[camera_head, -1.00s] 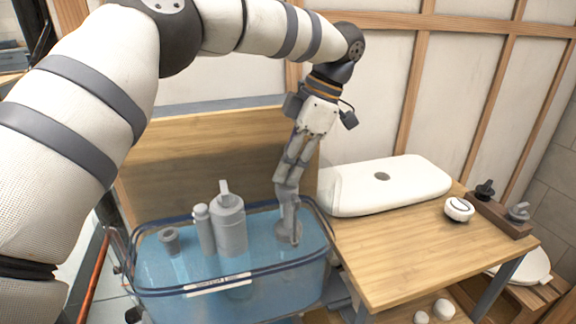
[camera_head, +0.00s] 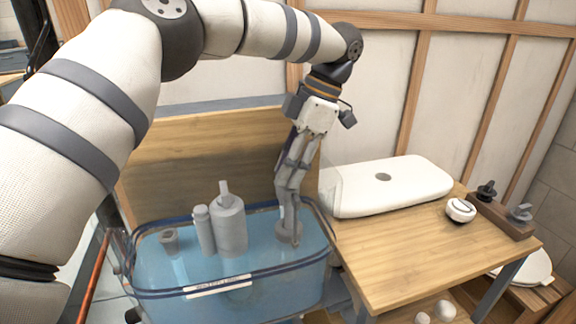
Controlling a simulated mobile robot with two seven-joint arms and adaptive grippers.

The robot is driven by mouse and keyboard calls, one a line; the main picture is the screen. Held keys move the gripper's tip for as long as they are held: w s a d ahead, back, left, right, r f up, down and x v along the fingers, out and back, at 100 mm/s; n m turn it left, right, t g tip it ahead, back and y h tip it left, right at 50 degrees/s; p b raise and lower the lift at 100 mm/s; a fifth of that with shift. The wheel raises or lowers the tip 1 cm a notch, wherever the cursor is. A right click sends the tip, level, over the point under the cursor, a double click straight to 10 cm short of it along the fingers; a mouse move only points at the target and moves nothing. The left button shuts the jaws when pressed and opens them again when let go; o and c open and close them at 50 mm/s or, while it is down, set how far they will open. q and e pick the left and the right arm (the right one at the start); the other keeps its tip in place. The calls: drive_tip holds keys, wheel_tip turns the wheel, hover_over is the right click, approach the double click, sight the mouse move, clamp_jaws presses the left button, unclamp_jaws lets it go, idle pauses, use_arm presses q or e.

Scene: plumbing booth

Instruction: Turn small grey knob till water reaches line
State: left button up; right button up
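A clear tank (camera_head: 146,280) with a blue rim holds bluish water. A white label strip (camera_head: 218,287) with unreadable lettering is on its front wall. In the tank stand a large grey bottle-shaped part (camera_head: 230,228), a thin grey cylinder (camera_head: 204,232) and a small grey cup-like piece (camera_head: 169,241). At the right is a grey upright fitting (camera_head: 289,231) with a round foot. My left gripper (camera_head: 288,187) points down at the top of this fitting, its grey fingertips blending with it. I cannot tell whether they grip it, or which part is the small grey knob. My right gripper is out of view.
A wooden table (camera_head: 410,258) stands right of the tank, with a white cistern-like case (camera_head: 390,187), a white round button piece (camera_head: 460,210) and a dark rack (camera_head: 500,214) holding grey and black parts. A wooden panel (camera_head: 215,160) stands behind the tank.

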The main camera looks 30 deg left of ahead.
use_arm(q)
drive_tip(key=v, duration=0.7)
drive_tip(key=shift+r, duration=0.2)
